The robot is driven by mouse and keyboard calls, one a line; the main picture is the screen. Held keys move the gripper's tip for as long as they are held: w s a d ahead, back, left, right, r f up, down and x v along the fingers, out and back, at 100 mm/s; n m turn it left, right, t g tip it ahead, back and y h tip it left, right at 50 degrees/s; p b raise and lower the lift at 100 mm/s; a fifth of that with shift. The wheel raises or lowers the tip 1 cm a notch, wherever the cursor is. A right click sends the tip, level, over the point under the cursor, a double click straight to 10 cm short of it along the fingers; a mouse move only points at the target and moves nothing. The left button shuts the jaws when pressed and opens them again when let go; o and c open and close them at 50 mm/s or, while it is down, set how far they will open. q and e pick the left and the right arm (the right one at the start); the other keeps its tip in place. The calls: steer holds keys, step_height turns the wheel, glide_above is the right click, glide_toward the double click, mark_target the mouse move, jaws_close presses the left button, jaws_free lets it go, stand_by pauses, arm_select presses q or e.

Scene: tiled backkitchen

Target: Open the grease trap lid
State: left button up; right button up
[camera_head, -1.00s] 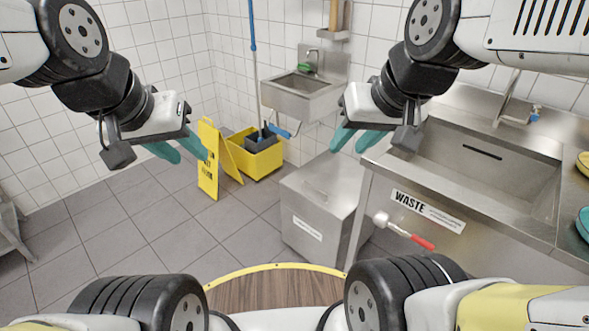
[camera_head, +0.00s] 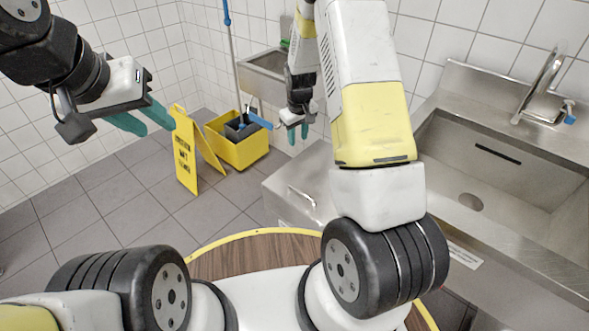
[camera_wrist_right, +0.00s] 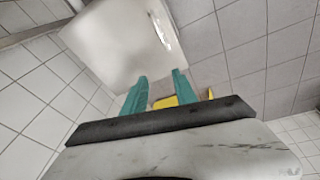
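The grease trap is a steel box with a flat lid (camera_head: 283,180) beside the sink unit, and the lid lies closed. A thin bar handle (camera_head: 301,197) is on the lid. In the right wrist view the lid (camera_wrist_right: 115,45) fills the upper left, with its handle (camera_wrist_right: 161,30) near one edge. My right gripper (camera_head: 298,133) is open and empty, fingers pointing down, above and beyond the lid, apart from the handle. Its teal fingers (camera_wrist_right: 160,92) show a gap. My left gripper (camera_head: 145,118) is open and empty at the left. My right arm hides part of the box.
A steel sink (camera_head: 500,185) with a faucet stands at the right. A yellow mop bucket (camera_head: 238,148) and a yellow floor sign (camera_head: 185,150) stand at the back left. A small wall basin (camera_head: 260,75) is behind my right gripper. The tiled floor at the left is clear.

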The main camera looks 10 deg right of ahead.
mark_target(303, 194)
steer(key=f+n, duration=0.1)
steer(key=f, duration=0.8)
steer(key=d+f+n+h, duration=0.1)
steer(key=f, duration=0.9)
steer(key=d+f+n+g, duration=0.1)
steer(key=f, duration=0.9)
steer(key=shift+w+d, duration=0.2)
steer(key=shift+w, duration=0.2)
jaws_close()
